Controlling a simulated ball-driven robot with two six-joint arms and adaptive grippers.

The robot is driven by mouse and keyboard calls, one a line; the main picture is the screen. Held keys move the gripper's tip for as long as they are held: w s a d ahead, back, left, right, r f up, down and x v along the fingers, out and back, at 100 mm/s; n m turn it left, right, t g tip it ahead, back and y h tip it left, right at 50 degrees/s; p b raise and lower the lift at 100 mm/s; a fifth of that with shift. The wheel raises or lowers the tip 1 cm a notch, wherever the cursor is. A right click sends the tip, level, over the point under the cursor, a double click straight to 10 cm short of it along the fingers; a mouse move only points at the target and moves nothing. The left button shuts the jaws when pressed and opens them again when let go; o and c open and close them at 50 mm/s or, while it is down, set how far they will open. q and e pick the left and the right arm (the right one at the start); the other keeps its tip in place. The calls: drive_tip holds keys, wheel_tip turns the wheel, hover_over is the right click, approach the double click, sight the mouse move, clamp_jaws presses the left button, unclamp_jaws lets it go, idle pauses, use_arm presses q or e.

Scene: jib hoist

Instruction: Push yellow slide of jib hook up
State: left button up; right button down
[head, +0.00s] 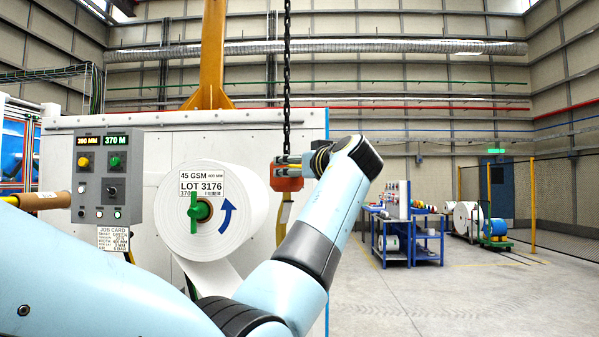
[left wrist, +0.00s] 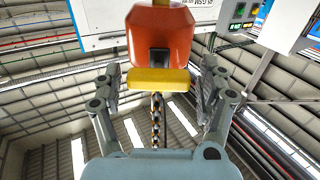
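The jib hook's orange block (head: 288,184) hangs from a dark chain (head: 287,80) in the middle of the head view; the block also shows in the left wrist view (left wrist: 158,38). The yellow slide (left wrist: 158,79) is a bar on the chain side of the block in the left wrist view, which is upside down. My left gripper (head: 284,163) is at the block's top. In the wrist view its fingers (left wrist: 160,72) stand open on either side of the slide, with small gaps showing. The slide is hard to make out in the head view. My right gripper is out of view.
A white paper roll (head: 238,225) with a green knob is left of the hook, before a white panel (head: 150,150). A grey control box (head: 107,178) stands further left.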

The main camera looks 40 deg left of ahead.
use_arm(q)
drive_tip(key=shift+f, duration=0.15)
drive_tip(key=shift+d, duration=0.15)
drive_tip(key=v, duration=0.7)
drive_tip(key=shift+d, duration=0.1)
